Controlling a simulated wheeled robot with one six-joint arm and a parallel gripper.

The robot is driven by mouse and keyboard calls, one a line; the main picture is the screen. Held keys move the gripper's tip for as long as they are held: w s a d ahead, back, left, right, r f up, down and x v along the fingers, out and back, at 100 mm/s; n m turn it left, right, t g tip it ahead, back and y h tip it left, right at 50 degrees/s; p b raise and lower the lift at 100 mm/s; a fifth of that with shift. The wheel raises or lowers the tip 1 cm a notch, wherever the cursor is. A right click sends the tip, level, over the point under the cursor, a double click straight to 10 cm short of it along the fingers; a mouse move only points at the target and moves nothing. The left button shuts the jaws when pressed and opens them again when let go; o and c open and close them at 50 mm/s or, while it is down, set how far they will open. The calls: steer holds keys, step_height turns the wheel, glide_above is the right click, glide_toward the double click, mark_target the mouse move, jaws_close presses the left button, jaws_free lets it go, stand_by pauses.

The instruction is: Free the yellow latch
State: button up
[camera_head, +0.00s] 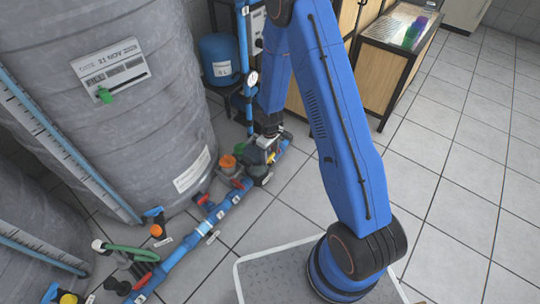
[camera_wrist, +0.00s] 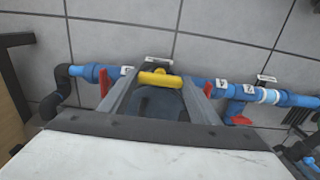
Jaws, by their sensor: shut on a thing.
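The yellow latch (camera_wrist: 160,79) sits on a blue fitting of the pipe run in the wrist view, lying crosswise between my two fingers. A little yellow (camera_head: 272,158) also shows below my wrist in the head view. My gripper (camera_wrist: 158,85) is shut on the yellow latch, with one finger at each end of it. In the head view my gripper (camera_head: 264,152) is low at the pipe beside the grey tank, and its fingertips are mostly hidden. Part of the fitting under the latch is hidden by my gripper.
The blue pipe (camera_head: 228,203) runs along the floor, with red handles (camera_wrist: 241,120) near my gripper. A large grey tank (camera_head: 130,110) stands to the left. An orange-topped fitting (camera_head: 228,162) is close by. Tiled floor (camera_head: 455,180) is open to the right.

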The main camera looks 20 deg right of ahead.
mark_target(270, 156)
stand_by(0.4)
steer(key=o, duration=1)
steer(key=shift+o, duration=0.2)
steer(key=shift+r, duration=0.1)
step_height(270, 156, up, 17)
steer(key=shift+r, duration=0.15)
